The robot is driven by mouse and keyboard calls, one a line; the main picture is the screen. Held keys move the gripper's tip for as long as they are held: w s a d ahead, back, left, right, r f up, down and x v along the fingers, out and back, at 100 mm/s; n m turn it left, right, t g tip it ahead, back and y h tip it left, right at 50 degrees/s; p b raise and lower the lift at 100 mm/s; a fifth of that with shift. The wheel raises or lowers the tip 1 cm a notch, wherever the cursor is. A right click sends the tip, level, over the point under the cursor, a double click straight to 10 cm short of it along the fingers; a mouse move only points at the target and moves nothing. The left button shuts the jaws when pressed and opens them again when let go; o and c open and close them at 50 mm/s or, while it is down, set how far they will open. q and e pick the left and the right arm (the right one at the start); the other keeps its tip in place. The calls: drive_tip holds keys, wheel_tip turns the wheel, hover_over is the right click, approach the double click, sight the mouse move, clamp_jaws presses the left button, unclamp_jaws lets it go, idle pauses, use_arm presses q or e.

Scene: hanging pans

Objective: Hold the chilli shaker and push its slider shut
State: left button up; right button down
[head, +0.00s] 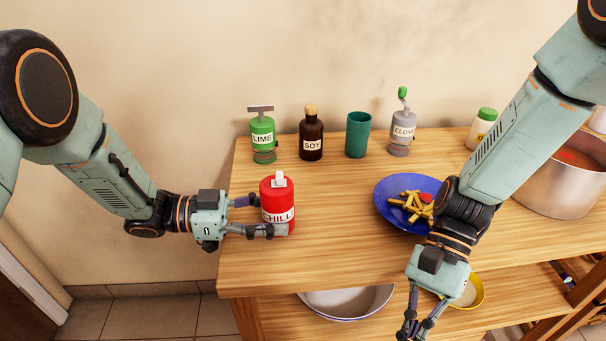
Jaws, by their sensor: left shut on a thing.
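The chilli shaker (278,192) is a red cylinder with a white CHILLI label. It stands upright at the left part of the wooden table top. A small white slider piece (279,179) shows on its red top; I cannot tell how far along it sits. My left gripper (262,216) comes from the left and is shut on the shaker, with its fingers around the lower body. My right gripper (420,325) hangs in front of the table's front edge at the lower right, pointing down, away from the shaker. Its fingertips are partly cut off by the picture's bottom edge.
Behind stand a green LIME bottle (263,138), a dark SOY bottle (311,138), a teal cup (358,135) and a grey CLOVE bottle (402,132). A blue plate (385,205) of fries is right of the shaker. A steel pot (552,190) stands far right. Bare wood lies between shaker and plate.

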sight(280, 179)
drive_tip(key=w+r+m+t+y, duration=0.1)
drive_tip(key=w+r+m+y, duration=0.1)
drive_tip(key=w, duration=0.3)
drive_tip(key=w+a+r+m+t+y, duration=0.1)
drive_tip(key=w+r+t+y, duration=0.1)
drive_tip(key=w+r+y, duration=0.2)
drive_tip(key=w+a+r+m+t+y, duration=0.1)
drive_tip(key=w+r+m+y, duration=0.1)
drive_tip(key=w, duration=0.4)
drive_tip(key=shift+w+r+m+y, duration=0.15)
drive_tip(key=shift+r+y, duration=0.15)
drive_tip(key=shift+r, duration=0.25)
drive_tip(key=shift+w+r+m+y, duration=0.15)
drive_tip(key=shift+r+y, duration=0.15)
drive_tip(key=shift+r, duration=0.25)
drive_tip(key=w+d+r+t+y, duration=0.1)
drive_tip(key=w, duration=0.1)
drive_tip(key=w+d+r+m+t, duration=0.1)
drive_tip(key=w, duration=0.1)
drive_tip(key=w+d+r+m+t+y, duration=0.1)
drive_tip(key=w+t, duration=0.1)
drive_tip(key=shift+w+r+y, duration=0.2)
drive_tip(key=shift+w+y, duration=0.1)
drive_tip(key=shift+w, duration=0.1)
drive_tip(key=shift+a, duration=0.15)
drive_tip(key=a, duration=1.3)
drive_tip(key=shift+a, duration=0.4)
